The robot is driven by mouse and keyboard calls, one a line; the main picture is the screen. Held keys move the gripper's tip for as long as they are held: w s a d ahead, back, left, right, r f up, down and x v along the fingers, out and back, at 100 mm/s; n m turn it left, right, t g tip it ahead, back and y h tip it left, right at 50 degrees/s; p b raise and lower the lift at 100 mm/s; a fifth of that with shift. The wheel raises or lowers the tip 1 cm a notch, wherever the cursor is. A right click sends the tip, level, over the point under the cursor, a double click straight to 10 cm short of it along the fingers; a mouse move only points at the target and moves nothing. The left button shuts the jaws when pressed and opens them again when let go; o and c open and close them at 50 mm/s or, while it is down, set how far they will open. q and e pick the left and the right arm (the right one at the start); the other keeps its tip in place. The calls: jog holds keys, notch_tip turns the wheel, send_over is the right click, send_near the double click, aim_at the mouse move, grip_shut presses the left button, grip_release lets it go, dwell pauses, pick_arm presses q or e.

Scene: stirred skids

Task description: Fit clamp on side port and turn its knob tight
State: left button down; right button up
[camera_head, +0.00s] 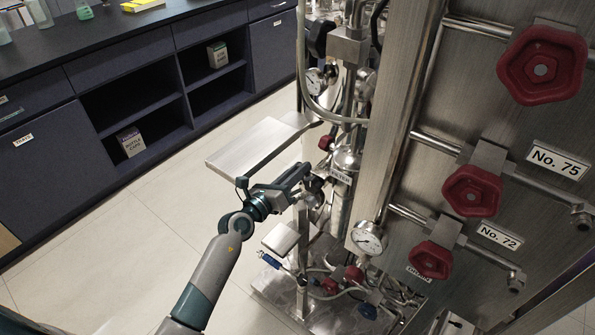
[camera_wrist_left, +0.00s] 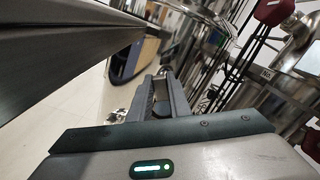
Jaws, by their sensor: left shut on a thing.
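My left gripper (camera_head: 308,178) reaches in from the left to the steel filter housing (camera_head: 345,160), beside its "FILTER" label. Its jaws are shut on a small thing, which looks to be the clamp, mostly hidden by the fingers. In the left wrist view the two fingers (camera_wrist_left: 165,80) point away from me with a small grey piece between them. The side port is hard to make out behind the fingertips, and I cannot tell whether the clamp sits around it. The clamp's knob is not clearly visible. My right gripper is not in view.
A steel panel with red handwheels (camera_head: 541,65) stands on the right. A pressure gauge (camera_head: 368,238) is below the filter. A flat steel shelf (camera_head: 258,146) lies behind my left gripper. Hoses and red valves crowd the skid base (camera_head: 275,290). The floor at left is clear.

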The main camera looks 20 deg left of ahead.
pick_arm(q)
jog(key=shift+x, duration=0.85)
dwell(1.3)
jog(key=c, duration=1.3)
grip_release()
jog(key=shift+o, duration=0.2)
jog(key=shift+s, duration=0.1)
jog(key=p+v, duration=0.2)
jog(key=v, duration=0.6)
dwell(0.6)
